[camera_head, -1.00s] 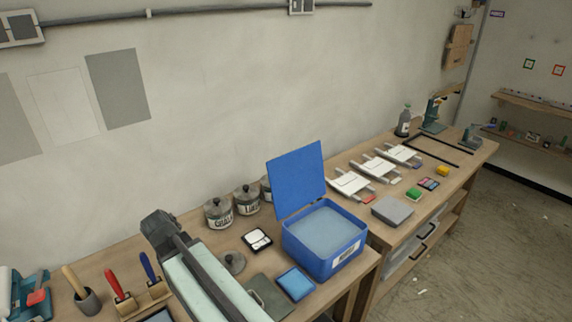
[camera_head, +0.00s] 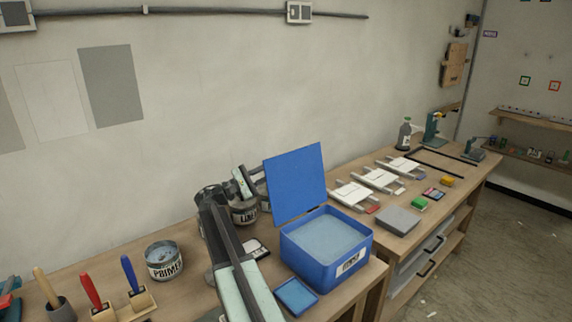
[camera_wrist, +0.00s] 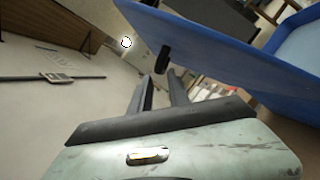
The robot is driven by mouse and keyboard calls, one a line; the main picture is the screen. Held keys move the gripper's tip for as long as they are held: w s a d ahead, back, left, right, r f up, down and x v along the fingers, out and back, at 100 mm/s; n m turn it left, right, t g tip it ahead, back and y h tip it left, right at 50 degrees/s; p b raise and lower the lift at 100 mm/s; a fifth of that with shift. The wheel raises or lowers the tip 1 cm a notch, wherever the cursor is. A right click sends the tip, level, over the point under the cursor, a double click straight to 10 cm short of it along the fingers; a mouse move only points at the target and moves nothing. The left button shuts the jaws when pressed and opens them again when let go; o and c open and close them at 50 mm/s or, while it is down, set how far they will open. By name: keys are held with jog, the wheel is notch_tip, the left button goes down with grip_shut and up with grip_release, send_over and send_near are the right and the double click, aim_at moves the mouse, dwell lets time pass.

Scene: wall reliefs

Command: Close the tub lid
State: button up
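The blue tub (camera_head: 322,262) stands on the bench with its blue lid (camera_head: 296,183) raised upright at the back. A pale blue surface fills the tub's opening. My gripper (camera_head: 243,184) is just left of the lid, in front of the wall, partly hidden by my arm. In the wrist view, my gripper (camera_wrist: 162,92) has two dark fingers apart with nothing between them. The lid (camera_wrist: 235,42) slants across the upper right there, close beyond the fingers, with a small dark piece near its edge. Part of the tub (camera_wrist: 304,45) shows at far right.
Labelled tins stand behind my arm; a primer tin (camera_head: 164,260) stands left of it. A blue pad (camera_head: 295,296) lies in front of the tub. A grey block (camera_head: 398,220) and white frames (camera_head: 352,195) lie on the right bench. Brushes (camera_head: 92,290) stand at lower left.

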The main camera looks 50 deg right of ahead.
aim_at(287, 163)
jog(key=p+x, duration=0.1)
jog(key=x, duration=0.5)
grip_shut()
jog(key=shift+f, duration=0.1)
dwell(1.1)
